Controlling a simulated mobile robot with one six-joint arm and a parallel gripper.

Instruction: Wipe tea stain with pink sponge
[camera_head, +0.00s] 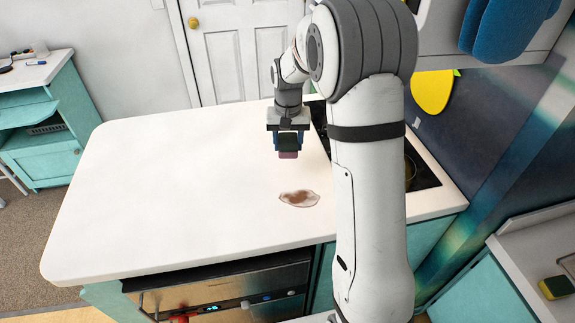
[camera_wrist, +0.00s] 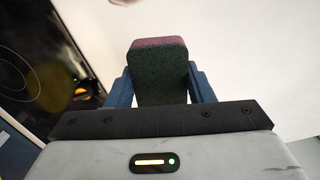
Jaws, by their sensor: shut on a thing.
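A brown tea stain (camera_head: 299,198) lies on the white countertop (camera_head: 180,190), near its front edge. My gripper (camera_head: 288,146) is above the counter, farther back than the stain and slightly left of it. It is shut on the pink sponge (camera_head: 288,155), whose pink lower end shows below the fingers. In the wrist view the sponge (camera_wrist: 158,72) stands between the two blue fingers, with a dark green face toward the camera and a pink end. The sponge appears to be above the counter surface; the exact gap cannot be told.
A black cooktop (camera_head: 422,172) is set into the counter at the right, partly behind my arm. An oven (camera_head: 225,290) is below the front edge. A yellow-green sponge (camera_head: 556,287) lies on the counter at far right. The counter left of the stain is clear.

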